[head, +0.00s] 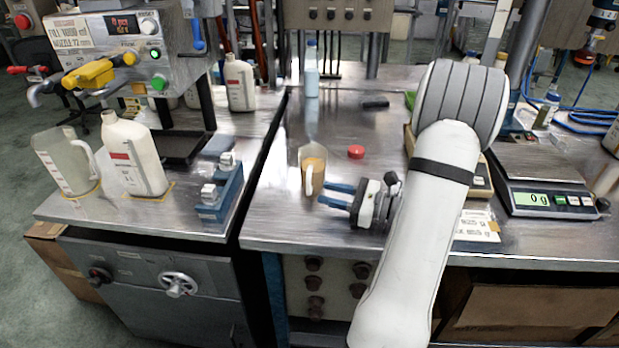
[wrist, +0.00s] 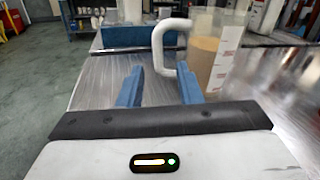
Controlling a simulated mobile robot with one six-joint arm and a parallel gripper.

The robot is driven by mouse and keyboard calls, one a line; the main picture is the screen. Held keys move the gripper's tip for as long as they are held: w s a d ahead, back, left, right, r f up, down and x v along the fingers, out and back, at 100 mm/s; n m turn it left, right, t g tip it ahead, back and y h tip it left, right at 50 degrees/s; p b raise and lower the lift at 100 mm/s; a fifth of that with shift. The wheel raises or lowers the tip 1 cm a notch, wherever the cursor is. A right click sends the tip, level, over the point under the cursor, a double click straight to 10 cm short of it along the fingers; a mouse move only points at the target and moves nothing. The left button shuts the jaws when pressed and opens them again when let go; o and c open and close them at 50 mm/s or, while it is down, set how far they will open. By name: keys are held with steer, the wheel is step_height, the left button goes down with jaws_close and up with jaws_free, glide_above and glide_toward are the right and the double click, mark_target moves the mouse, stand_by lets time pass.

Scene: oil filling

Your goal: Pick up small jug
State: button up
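The small jug (head: 315,158) is translucent with amber liquid inside and stands upright on the right metal table. Its white handle (head: 309,182) faces the front of the table. In the wrist view, the jug (wrist: 213,55) is just beyond my fingers, right of centre, and its handle (wrist: 160,48) points left. My gripper (head: 326,193) has blue fingers and is open, just right of and in front of the jug. In the wrist view, my gripper (wrist: 160,78) has a clear gap between its fingers. The handle lines up with that gap, but nothing is held.
A larger clear jug (head: 62,163) and a white bottle (head: 133,158) stand on the left bench, beside a blue block (head: 219,190). A red cap (head: 355,152) lies behind my gripper. A scale (head: 545,200) stands at the right. Bare metal surrounds the small jug.

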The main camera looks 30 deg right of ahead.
mark_target(308, 192)
steer(key=x, duration=0.6)
jaws_close()
stand_by(0.3)
